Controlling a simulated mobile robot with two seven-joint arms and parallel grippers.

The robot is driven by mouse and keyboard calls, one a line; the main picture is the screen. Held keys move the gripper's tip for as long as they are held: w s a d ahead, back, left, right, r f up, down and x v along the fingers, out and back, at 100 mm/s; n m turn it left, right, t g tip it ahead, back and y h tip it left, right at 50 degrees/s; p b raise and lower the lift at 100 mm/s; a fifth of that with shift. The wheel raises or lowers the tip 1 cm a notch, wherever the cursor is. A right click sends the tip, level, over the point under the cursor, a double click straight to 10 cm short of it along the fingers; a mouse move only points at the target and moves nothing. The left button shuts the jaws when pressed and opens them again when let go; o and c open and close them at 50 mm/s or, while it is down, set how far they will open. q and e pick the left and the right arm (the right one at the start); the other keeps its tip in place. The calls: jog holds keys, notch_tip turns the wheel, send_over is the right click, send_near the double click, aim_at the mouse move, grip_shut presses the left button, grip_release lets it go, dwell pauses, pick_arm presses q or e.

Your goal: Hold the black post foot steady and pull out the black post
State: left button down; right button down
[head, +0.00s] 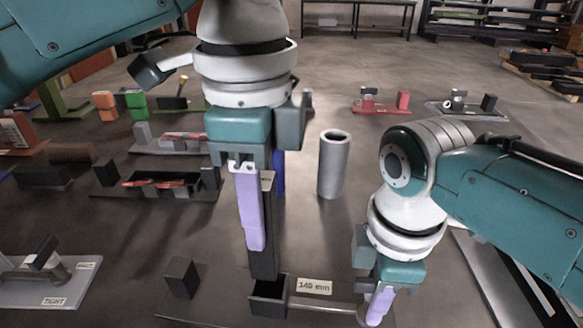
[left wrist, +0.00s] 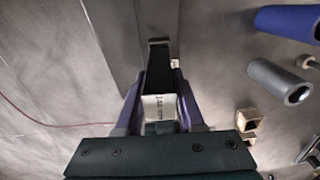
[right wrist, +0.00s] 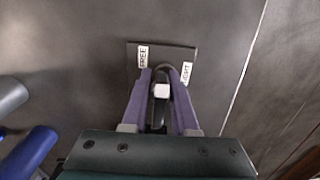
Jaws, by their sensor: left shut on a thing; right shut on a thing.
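The black post (head: 267,262) stands upright at the front centre, with a white label near its top. My left gripper (head: 254,240) is shut on the post; the left wrist view shows the post (left wrist: 158,70) between its purple fingers. The black post foot (head: 268,298) is a square, hollow box at the post's lower end. I cannot tell whether the post's end is inside it. A grey bar (head: 325,304) runs right from the foot. My right gripper (head: 380,303) is shut at that bar's right end, around a small light-ended piece (right wrist: 161,91). The fingers hide part of it.
A "140 mm" label (head: 314,286) lies behind the bar. A black block (head: 181,278) stands left of the foot. A grey tube (head: 333,163) stands upright behind. A plate with FREE and TIGHT labels (head: 30,293) is at the left front.

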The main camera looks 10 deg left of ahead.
jog(key=c, duration=0.6)
grip_release()
pick_arm(q)
notch_tip(320, 180, up, 2)
jog(key=shift+r, duration=0.2)
pick_arm(e)
jog(key=shift+r, duration=0.1)
